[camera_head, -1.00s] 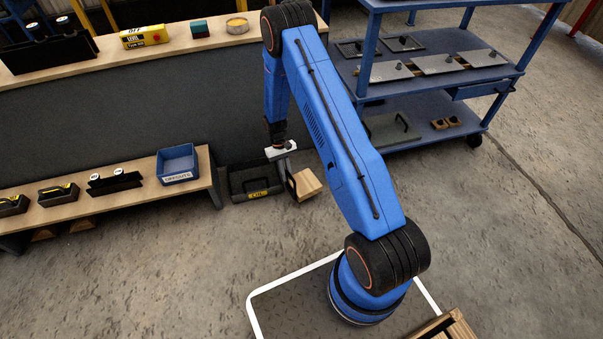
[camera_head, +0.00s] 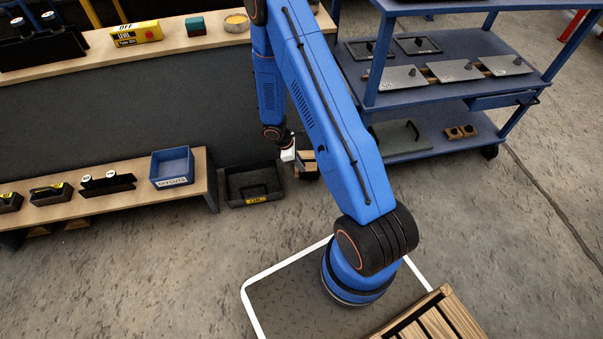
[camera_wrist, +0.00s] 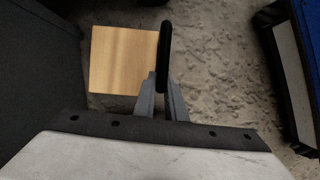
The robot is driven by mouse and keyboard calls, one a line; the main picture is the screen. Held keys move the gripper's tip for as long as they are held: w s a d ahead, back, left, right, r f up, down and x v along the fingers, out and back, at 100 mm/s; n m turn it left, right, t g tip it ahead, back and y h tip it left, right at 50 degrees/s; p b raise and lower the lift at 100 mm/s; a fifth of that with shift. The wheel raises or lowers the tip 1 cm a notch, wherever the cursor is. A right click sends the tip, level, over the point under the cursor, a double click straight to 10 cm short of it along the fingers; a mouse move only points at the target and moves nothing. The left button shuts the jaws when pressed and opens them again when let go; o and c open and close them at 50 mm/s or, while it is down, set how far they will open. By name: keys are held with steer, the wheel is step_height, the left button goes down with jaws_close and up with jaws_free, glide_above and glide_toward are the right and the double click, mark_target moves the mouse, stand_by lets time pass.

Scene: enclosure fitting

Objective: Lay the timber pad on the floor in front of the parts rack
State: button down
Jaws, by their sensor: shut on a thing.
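The timber pad (camera_wrist: 122,60) is a pale square wooden block in the wrist view, just beyond my fingers. My gripper (camera_wrist: 166,88) is shut on a black upright handle (camera_wrist: 165,45) at the pad's right edge. Where the handle joins the pad is not clear. In the head view the pad (camera_head: 306,157) is small and partly hidden by my gripper (camera_head: 292,157), beside the black bin. The parts rack (camera_head: 455,80) is the blue shelving at the right, with concrete floor (camera_head: 440,205) in front of it.
A black bin (camera_head: 236,200) stands on the floor at the end of a low wooden shelf (camera_head: 110,200). A blue tray (camera_head: 173,166) sits on that shelf. Metal plates (camera_head: 455,72) lie on the rack's middle shelf. A slatted wooden crate (camera_head: 440,318) is at the bottom right.

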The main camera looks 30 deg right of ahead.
mark_target(299, 175)
steer(key=shift+w+r+n, duration=0.1)
steer(key=shift+n, duration=0.2)
steer(key=shift+d, duration=0.1)
steer(key=shift+n+t, duration=0.3)
steer(key=shift+n, duration=0.3)
steer(key=shift+h, duration=0.3)
steer(key=shift+f, duration=5)
steer(key=c, duration=1.8)
jaws_free()
steer(key=shift+f, duration=0.1)
